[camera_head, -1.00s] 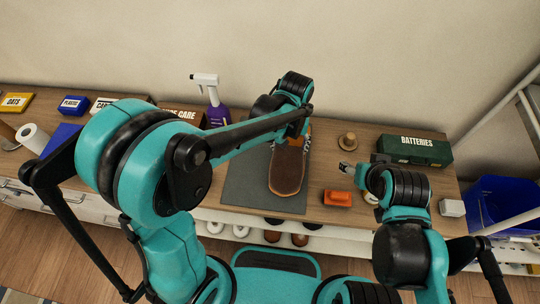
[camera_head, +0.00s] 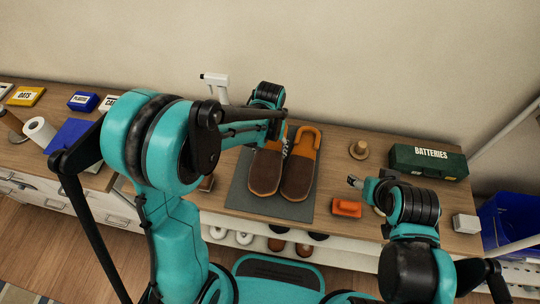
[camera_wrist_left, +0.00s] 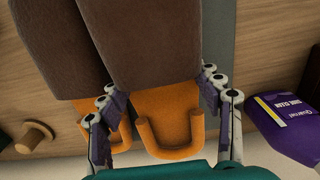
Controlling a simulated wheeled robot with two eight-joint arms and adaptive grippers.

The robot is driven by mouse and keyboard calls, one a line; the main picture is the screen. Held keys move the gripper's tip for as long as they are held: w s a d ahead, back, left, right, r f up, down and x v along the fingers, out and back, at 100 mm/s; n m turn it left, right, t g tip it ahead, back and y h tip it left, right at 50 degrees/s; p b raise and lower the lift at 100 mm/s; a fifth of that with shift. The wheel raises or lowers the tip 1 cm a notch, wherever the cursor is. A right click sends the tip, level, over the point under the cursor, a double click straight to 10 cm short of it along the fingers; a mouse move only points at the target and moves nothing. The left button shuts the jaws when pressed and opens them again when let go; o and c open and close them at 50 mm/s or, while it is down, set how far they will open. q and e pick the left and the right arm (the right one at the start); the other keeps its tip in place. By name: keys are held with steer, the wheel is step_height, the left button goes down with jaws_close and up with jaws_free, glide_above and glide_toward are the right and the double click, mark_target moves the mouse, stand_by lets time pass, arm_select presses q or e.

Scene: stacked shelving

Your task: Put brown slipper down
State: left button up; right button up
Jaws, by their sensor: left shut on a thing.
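Two brown slippers with orange heels are over the dark grey mat (camera_head: 240,195) in the head view. My left gripper is shut on the heel end of the left brown slipper (camera_head: 265,173). In the left wrist view this held slipper (camera_wrist_left: 150,40) lies between the two fingers of my left gripper (camera_wrist_left: 163,95). The other brown slipper (camera_head: 298,175) lies on the mat close beside it, toes the same way. I cannot tell whether the held slipper touches the mat. My right gripper (camera_head: 354,182) is above the shelf top near an orange object; its jaws are too small to read.
An orange object (camera_head: 347,208), a wooden knob-like piece (camera_head: 359,150) and a green batteries box (camera_head: 428,160) stand to the right. A spray bottle (camera_head: 216,84) stands behind my left arm; its purple body (camera_wrist_left: 285,125) shows in the wrist view. More shoes sit on the shelf below.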

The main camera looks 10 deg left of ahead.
mark_target(270, 155)
arm_select(q)
step_height(270, 155, down, 3)
steer(key=shift+f+b, duration=0.15)
steer(key=shift+b, duration=0.4)
steer(key=o, duration=1)
